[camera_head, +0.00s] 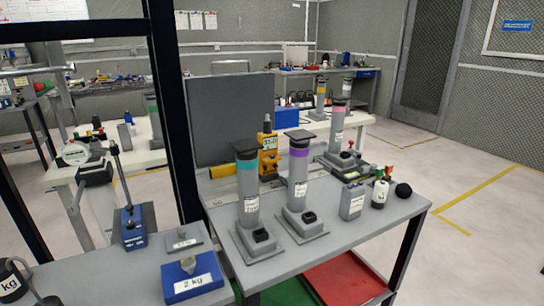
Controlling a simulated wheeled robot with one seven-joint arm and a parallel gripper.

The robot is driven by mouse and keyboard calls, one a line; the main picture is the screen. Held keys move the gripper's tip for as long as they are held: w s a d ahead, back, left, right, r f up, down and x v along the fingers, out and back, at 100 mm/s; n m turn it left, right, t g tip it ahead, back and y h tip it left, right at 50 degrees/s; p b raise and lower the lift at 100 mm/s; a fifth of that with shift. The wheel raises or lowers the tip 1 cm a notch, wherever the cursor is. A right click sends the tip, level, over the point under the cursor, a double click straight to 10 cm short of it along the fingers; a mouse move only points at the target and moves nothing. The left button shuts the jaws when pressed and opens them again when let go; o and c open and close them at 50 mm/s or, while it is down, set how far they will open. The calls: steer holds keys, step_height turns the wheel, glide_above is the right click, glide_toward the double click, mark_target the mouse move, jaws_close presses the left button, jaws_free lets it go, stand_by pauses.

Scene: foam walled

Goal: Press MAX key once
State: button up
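No key marked MAX can be made out in the head view. A yellow handheld device (269,160) with a pale display stands upright on the grey table (345,232), behind two grey columns. Its display digits and any keys are too small to read surely, and its lower part is partly hidden by the columns. My gripper is not in view.
A teal-banded column (248,196) and a purple-banded column (298,180) stand in front of the yellow device. A dark grey panel (228,115) rises behind the table's left side. A grey canister (352,201), a small bottle (380,192) and a black ball (403,190) stand at right.

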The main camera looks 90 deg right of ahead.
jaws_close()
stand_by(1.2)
